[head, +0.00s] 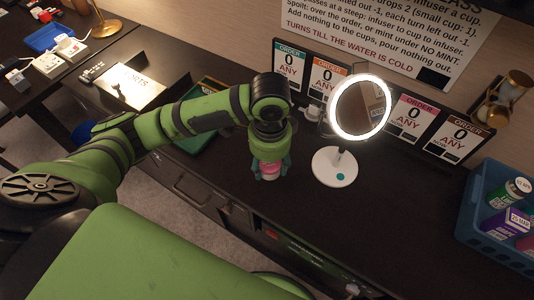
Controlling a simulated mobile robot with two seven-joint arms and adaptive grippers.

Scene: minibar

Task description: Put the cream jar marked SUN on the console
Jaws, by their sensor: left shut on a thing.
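My left gripper (271,172) points down over the dark counter, just left of the lit round mirror. It is shut on a small pink jar (270,168), mostly hidden between the fingers. No marking can be read on it. The jar is at or just above the dark counter top (400,200), which may be the console; I cannot tell whether it touches. My right gripper is not in view.
A lit ring mirror (337,165) on a white base stands close right of the gripper. Several order cards (403,118) lean along the wall. A blue crate (490,235) with small containers is at the right. The counter between mirror and crate is clear.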

